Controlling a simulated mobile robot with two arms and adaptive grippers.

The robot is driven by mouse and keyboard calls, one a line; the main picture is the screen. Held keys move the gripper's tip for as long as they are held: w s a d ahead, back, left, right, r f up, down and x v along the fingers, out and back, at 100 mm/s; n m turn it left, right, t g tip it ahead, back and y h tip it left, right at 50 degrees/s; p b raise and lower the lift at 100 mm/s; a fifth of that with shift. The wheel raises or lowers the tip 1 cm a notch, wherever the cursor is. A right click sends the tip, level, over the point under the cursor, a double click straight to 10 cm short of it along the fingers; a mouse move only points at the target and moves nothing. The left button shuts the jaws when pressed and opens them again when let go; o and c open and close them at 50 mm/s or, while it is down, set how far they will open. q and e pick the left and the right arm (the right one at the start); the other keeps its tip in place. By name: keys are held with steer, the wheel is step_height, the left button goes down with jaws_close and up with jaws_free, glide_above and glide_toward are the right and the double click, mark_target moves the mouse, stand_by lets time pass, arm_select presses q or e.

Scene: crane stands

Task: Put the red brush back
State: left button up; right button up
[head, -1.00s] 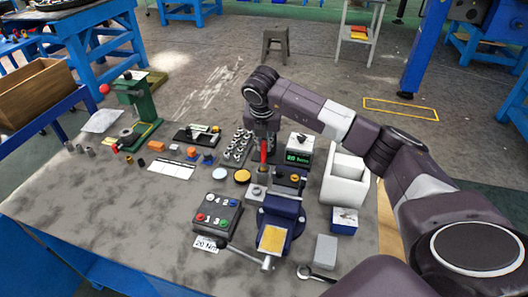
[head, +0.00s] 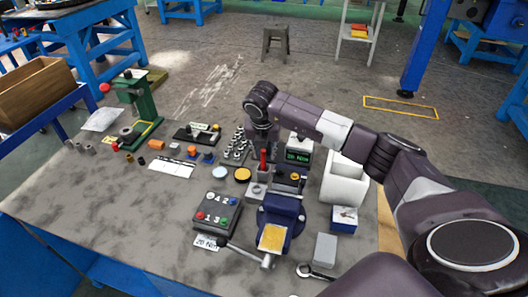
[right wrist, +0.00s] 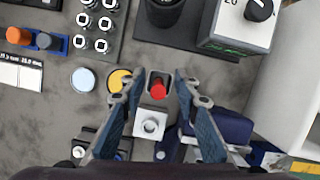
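The red brush (head: 263,161) stands upright behind the blue vise on the workbench. In the right wrist view its red top (right wrist: 158,90) shows between the fingers, inside a dark square holder (right wrist: 151,76). My right gripper (head: 262,143) is just above the brush. The right wrist view shows its two fingers (right wrist: 157,108) spread apart, one on each side, with gaps to the brush. The brush's lower end is hidden. My left gripper is not in view.
The blue vise (head: 280,212) stands in front, with a button box (head: 217,212) to its left. A socket rack (head: 236,147) and a display box (head: 299,151) flank the gripper. A white bin (head: 344,183) stands right. The bench's front left is clear.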

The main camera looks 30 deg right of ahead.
steer(key=shift+r, duration=0.15)
steer(key=shift+r, duration=0.2)
steer(key=b+v, duration=0.1)
steer(key=v, duration=1)
steer(key=shift+r, duration=0.3)
steer(key=shift+s, duration=0.15)
